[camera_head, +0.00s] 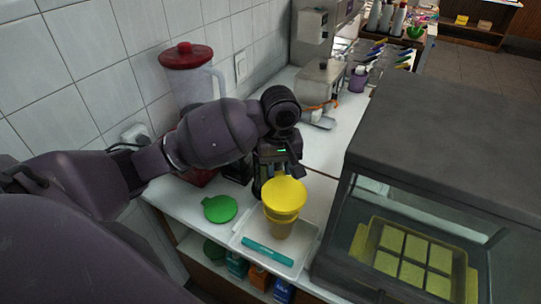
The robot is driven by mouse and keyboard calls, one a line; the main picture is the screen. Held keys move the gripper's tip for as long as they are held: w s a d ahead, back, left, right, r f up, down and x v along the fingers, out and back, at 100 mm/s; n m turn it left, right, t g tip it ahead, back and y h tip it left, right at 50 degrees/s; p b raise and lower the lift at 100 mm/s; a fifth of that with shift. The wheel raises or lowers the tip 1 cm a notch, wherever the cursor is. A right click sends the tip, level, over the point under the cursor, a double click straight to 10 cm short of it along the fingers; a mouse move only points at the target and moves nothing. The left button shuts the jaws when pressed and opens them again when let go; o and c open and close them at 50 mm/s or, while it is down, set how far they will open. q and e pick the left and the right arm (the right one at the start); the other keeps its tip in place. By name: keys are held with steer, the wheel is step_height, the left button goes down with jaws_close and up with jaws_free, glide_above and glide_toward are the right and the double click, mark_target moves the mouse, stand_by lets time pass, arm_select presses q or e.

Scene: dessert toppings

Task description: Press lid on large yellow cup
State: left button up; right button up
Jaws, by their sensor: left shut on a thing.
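The large yellow cup (279,229) stands upright on a white tray (303,257). A yellow lid (285,192) is at the cup's top, at its mouth; whether it is fully seated cannot be told from here. My left gripper (280,176) is behind the lid, reaching down to its far edge, and is shut on the lid. Its fingertips are mostly hidden by the lid. My right gripper is not in view.
A teal stick-like item (268,251) lies at the tray's front. A green lid (220,208) lies left of it. A glass display case (420,140) stands close on the right. A red-topped blender (187,75) stands behind my left arm.

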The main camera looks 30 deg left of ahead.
arm_select(q)
steer(key=a+f+n, duration=0.3)
steer(key=f+n, duration=0.1)
steer(key=f, duration=0.2)
steer(key=shift+f+n+p, duration=0.3)
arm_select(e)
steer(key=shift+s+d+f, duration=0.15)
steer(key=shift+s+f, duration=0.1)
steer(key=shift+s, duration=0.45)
